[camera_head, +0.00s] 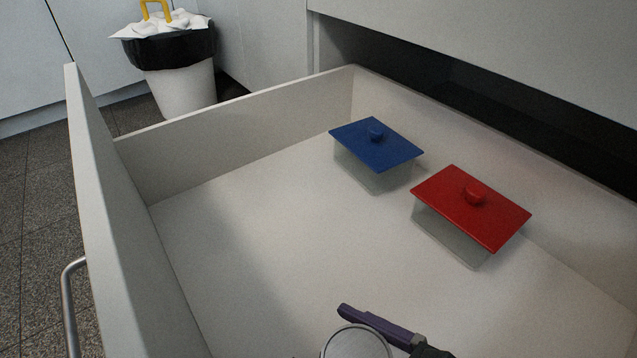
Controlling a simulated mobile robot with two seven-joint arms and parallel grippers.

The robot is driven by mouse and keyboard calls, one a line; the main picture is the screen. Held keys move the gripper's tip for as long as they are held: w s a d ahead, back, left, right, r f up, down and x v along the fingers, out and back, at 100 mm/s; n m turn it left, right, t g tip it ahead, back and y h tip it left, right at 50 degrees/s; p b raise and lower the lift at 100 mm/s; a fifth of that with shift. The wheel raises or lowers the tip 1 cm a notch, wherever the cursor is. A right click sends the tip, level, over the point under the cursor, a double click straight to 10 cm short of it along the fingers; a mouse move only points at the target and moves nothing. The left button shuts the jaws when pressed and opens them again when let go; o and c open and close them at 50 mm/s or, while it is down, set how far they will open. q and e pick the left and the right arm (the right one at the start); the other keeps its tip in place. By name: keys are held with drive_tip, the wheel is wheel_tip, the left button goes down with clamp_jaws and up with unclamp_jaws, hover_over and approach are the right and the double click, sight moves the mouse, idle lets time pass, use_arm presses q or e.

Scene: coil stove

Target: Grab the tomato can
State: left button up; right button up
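A round grey disc with a pale rim (357,344) shows at the bottom edge of the head view. It looks like the top of a can, but most of it is cut off and no label shows, so I cannot tell if it is the tomato can. A purple finger of my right gripper (375,323) lies along the disc's far side, over the drawer. The other finger is not visible, so I cannot tell whether the gripper is closed on the disc. My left gripper is out of view.
An open white drawer (225,250) fills the view. A blue-lidded container (375,145) and a red-lidded container (470,208) stand at its back right. The drawer's left and middle floor is clear. A bin (183,90) stands beyond its far wall.

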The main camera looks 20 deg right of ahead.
clamp_jaws()
idle(0.4)
drive_tip(key=shift+r, duration=0.1)
